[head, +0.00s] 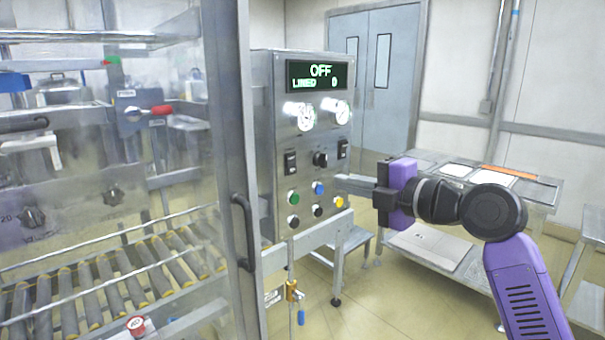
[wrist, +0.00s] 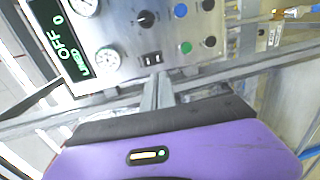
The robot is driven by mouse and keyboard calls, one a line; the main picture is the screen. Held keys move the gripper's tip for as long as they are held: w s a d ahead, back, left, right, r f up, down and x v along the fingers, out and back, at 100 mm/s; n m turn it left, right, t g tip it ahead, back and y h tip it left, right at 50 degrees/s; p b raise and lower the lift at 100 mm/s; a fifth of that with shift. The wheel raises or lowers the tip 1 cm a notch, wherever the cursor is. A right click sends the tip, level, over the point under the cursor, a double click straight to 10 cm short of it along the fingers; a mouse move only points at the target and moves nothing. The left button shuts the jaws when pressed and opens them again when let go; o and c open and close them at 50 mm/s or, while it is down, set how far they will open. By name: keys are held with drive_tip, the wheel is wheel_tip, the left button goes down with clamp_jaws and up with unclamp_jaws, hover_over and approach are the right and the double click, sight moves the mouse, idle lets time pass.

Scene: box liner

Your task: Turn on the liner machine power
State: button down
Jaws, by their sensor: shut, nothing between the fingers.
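The control panel (head: 316,110) is a metal box front with a screen (head: 320,75) reading "OFF" and "LINED 0". Below two gauges are a left black rocker switch (head: 291,163), a dark round knob (head: 320,159) and a right rocker switch (head: 342,149). Lower are two rows of coloured buttons, including a green button (head: 293,197) and a blue button (head: 318,188). My gripper (head: 338,179) is shut and empty, in front of the panel's right side. In the wrist view, its fingertips (wrist: 158,74) appear just below the left rocker switch (wrist: 151,59); contact cannot be told.
A clear machine door with a dark handle (head: 244,232) stands left of the panel, with a roller conveyor (head: 110,275) behind it. A metal rail and a valve with a blue handle (head: 301,316) are below the panel. A metal table (head: 545,192) stands at right.

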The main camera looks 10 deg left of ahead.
sight(293, 173)
drive_tip(key=p+x, duration=0.3)
drive_tip(key=x, duration=0.9)
drive_tip(key=shift+a+r, duration=0.1)
drive_tip(key=shift+w+a, duration=0.2)
drive_tip(key=shift+f+b, duration=0.25)
drive_tip(key=shift+b, duration=0.05)
drive_tip(key=shift+w+a+f+b, duration=0.1)
drive_tip(key=shift+f+b, duration=0.15)
drive_tip(key=shift+b, duration=0.95)
drive_tip(key=shift+r+p, duration=0.35)
drive_tip(key=shift+f, duration=0.1)
